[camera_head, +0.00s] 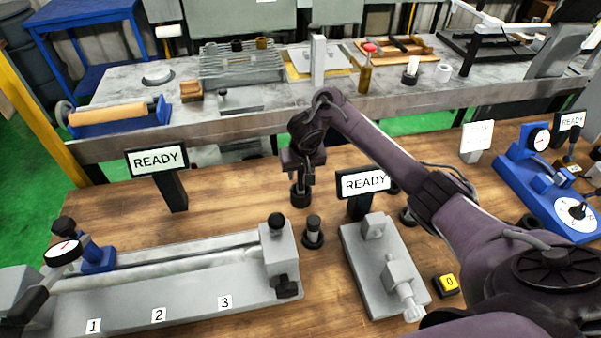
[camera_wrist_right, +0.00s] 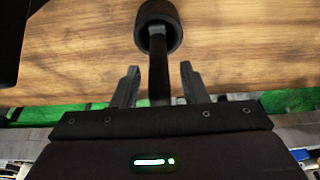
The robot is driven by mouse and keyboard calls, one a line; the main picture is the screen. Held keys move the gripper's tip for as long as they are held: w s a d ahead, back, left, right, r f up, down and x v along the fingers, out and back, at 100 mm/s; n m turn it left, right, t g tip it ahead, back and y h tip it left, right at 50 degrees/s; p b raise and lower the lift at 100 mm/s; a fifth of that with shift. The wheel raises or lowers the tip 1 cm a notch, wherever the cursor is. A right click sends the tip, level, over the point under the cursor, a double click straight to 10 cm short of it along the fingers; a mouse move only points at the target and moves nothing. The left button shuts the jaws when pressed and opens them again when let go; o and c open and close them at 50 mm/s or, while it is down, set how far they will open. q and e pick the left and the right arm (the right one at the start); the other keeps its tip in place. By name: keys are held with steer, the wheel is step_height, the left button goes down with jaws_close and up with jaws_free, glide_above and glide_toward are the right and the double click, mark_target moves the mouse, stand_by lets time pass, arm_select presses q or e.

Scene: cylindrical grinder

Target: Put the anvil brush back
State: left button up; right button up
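A dark upright rod with a dark round cup-like part (camera_wrist_right: 158,22) at its far end shows in the wrist view; I take it for the anvil brush, perhaps standing in a holder. In the head view the dark round part (camera_head: 300,195) is on the wooden bench, below my right gripper (camera_head: 303,178). In the wrist view the fingers of the right gripper (camera_wrist_right: 160,78) are apart, one on each side of the rod, with gaps showing. The bristles are hidden. My left gripper is not in view.
A similar dark cylinder (camera_head: 313,234) stands close in front. A grey long fixture (camera_head: 170,285) lies to the left, a grey device (camera_head: 385,268) to the right. READY displays (camera_head: 157,160) stand on the bench. Bare wood (camera_head: 235,195) is free left of the gripper.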

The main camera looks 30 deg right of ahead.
steer(key=p+v, duration=0.9)
steer(key=v, duration=0.2)
steer(key=shift+r, duration=0.2)
